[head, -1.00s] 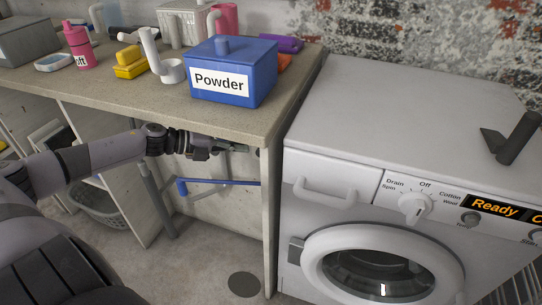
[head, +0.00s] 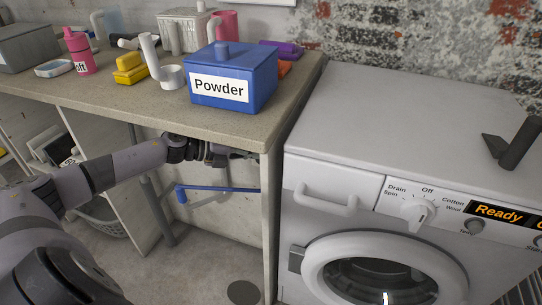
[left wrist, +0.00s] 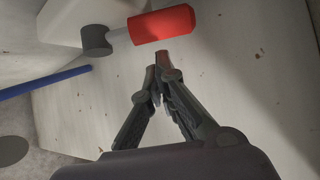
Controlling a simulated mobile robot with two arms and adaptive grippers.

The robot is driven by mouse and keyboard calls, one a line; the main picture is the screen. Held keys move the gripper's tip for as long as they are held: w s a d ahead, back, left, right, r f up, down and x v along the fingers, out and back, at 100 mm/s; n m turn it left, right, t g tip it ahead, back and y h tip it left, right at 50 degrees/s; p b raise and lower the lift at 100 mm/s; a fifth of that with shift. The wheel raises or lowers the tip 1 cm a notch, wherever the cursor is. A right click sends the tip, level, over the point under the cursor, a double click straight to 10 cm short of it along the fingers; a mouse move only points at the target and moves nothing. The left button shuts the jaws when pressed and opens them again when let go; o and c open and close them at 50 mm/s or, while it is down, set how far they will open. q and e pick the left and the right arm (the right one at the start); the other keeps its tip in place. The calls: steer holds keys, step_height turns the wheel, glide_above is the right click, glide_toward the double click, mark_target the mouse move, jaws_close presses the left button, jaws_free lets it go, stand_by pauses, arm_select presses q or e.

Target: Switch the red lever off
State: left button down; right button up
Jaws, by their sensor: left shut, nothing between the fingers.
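The red lever (left wrist: 163,24) shows at the top of the left wrist view. It is a red grip on a short grey shaft with a dark hub, beside a pale block. My left gripper (left wrist: 157,62) is shut and empty, its tips just below the red grip in that picture. I cannot tell whether they touch it. In the head view my left gripper (head: 243,156) is under the counter's front edge, near the end panel. The red lever is hidden there. My right gripper is in neither view.
The counter (head: 235,127) overhangs my left gripper and carries a blue Powder box (head: 235,62) and other items. A blue bar (head: 215,188) runs below the gripper. A washing machine (head: 400,95) stands to the right, with a dark tool (head: 518,143) on top.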

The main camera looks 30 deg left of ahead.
arm_select(q)
steer(key=x, duration=0.5)
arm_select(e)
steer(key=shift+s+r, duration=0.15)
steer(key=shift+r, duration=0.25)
